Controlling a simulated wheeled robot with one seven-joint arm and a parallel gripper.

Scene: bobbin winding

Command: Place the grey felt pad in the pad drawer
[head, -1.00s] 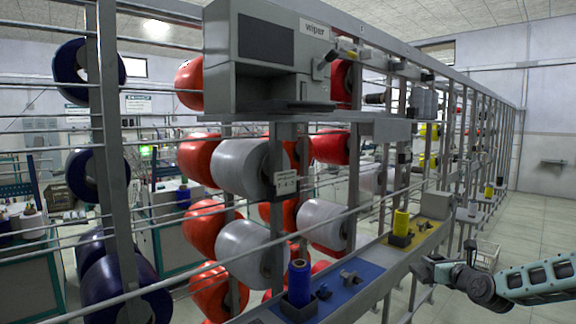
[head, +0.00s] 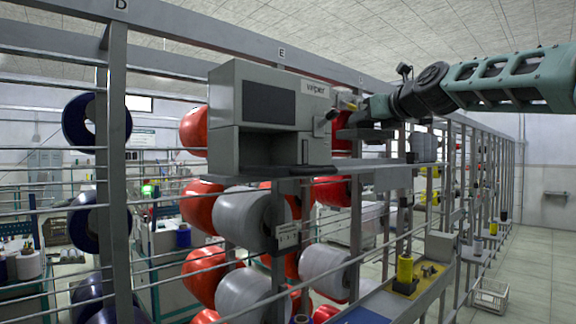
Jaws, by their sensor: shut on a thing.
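My gripper (head: 362,122) is at the upper shelf, just right of the grey box labelled "wiper" (head: 228,125), with my arm reaching in from the right. It is shut on a flat grey piece (head: 366,134), which looks like the grey felt pad; it is small and partly covered by the fingers. The wiper box has a dark panel above and an open recess (head: 262,150) below, with a thin dark plate at its foot. I cannot tell which part is the pad drawer.
The grey shelf (head: 375,178) runs under the box and gripper. Rack posts and thin rails stand around, with red and grey bobbins (head: 245,216) below. A yellow spool (head: 404,270) stands on the lower shelf. A wire basket (head: 490,295) is on the floor at right.

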